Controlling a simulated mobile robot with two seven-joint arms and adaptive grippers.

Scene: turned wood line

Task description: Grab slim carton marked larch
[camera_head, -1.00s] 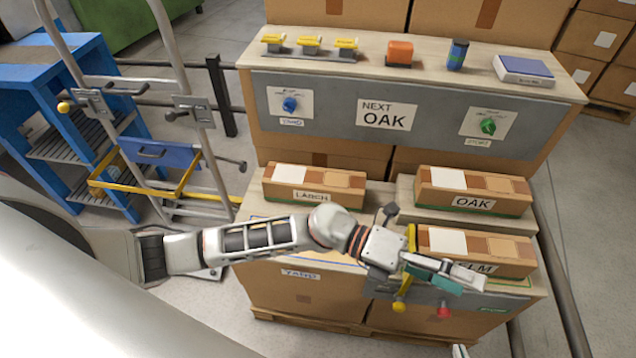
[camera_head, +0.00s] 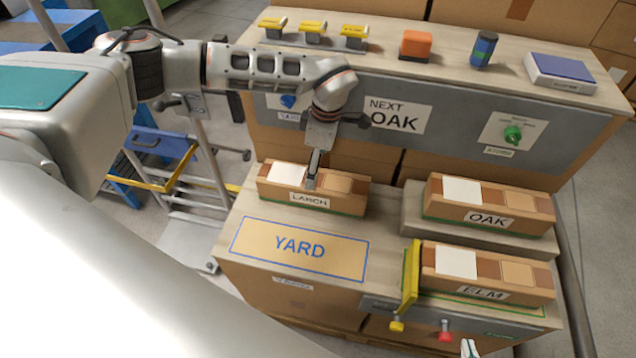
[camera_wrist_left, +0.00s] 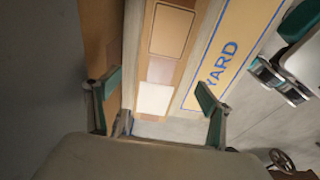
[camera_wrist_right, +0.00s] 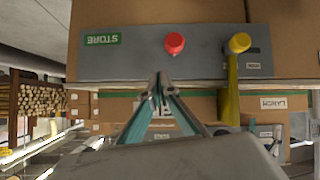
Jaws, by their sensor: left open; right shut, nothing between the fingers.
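The slim larch carton (camera_head: 335,190), brown with a white patch on top and a LARCH label in front, lies on the back left of the bench, behind the YARD area (camera_head: 300,248). My left gripper (camera_head: 313,172) is over its middle, pointing down. In the left wrist view, the open fingers (camera_wrist_left: 155,105) stand to either side of the carton (camera_wrist_left: 168,35). I cannot tell whether they touch it. My right gripper (camera_head: 468,349) barely shows at the bottom edge; its fingers (camera_wrist_right: 160,85) are shut and empty in front of the bench.
The oak carton (camera_head: 490,205) lies on a raised block at right. The elm carton (camera_head: 487,275) is in front of it, beside a yellow upright plate (camera_head: 411,278). Red (camera_head: 445,336) and yellow (camera_head: 397,325) knobs stick out in front. A grey panel with a NEXT OAK sign (camera_head: 397,114) stands behind.

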